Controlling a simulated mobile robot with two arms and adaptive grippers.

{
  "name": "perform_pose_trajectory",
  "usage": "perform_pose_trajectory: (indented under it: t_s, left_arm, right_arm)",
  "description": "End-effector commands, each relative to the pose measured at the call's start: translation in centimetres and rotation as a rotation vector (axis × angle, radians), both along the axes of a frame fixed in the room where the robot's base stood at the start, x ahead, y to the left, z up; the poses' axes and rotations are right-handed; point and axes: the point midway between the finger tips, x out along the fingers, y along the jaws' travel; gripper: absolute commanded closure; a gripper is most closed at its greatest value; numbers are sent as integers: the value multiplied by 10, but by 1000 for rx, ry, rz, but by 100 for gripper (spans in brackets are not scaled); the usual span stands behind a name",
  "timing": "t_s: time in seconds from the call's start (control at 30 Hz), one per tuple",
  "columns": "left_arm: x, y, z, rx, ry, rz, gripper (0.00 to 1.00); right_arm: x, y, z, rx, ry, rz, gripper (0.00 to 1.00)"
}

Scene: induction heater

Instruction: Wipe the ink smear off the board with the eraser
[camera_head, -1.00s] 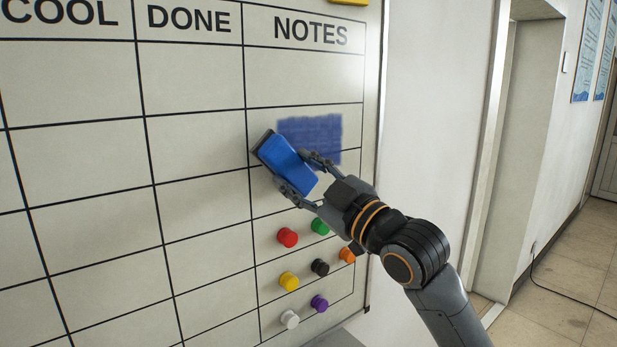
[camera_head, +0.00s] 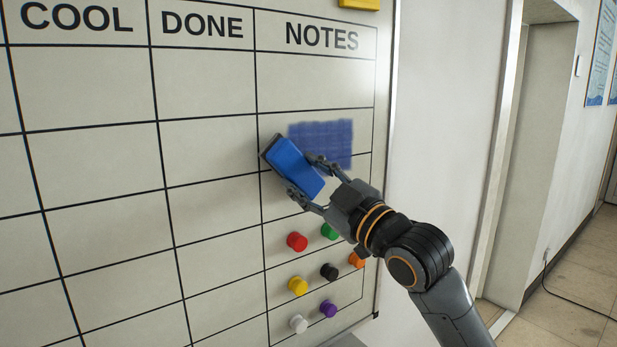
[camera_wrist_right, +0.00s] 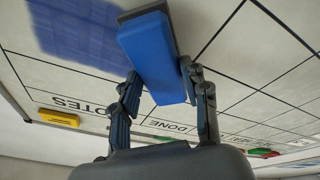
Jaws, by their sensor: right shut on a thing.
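The white board (camera_head: 210,215) has a printed black grid with COOL, DONE and NOTES headings. A blue ink smear (camera_head: 335,140) covers part of the NOTES column; it also shows in the right wrist view (camera_wrist_right: 75,28). My right gripper (camera_head: 312,185) is shut on the blue eraser (camera_head: 292,165). The eraser is tilted, its dark felt end toward the board, at the smear's lower left. In the right wrist view the fingers grip the blue eraser body (camera_wrist_right: 155,60) from both sides. I cannot tell whether the felt touches the board. My left gripper is not in view.
Several coloured magnets, including a red one (camera_head: 297,242) and a purple one (camera_head: 328,308), sit on the board below the eraser. A yellow object (camera_head: 360,4) is at the board's top edge. A doorway recess (camera_head: 545,150) lies to the right.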

Motion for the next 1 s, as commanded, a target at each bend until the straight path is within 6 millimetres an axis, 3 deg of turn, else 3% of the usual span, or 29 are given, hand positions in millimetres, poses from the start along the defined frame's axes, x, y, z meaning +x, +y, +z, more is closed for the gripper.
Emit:
perform_pose_trajectory:
  t_s: [0.7, 1.0]
  left_arm:
    - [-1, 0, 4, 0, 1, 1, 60]
    - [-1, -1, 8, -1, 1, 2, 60]
  right_arm:
    - [11, 8, 0, -1, -1, 0, 84]
    - [23, -11, 1, -2, -1, -3, 84]
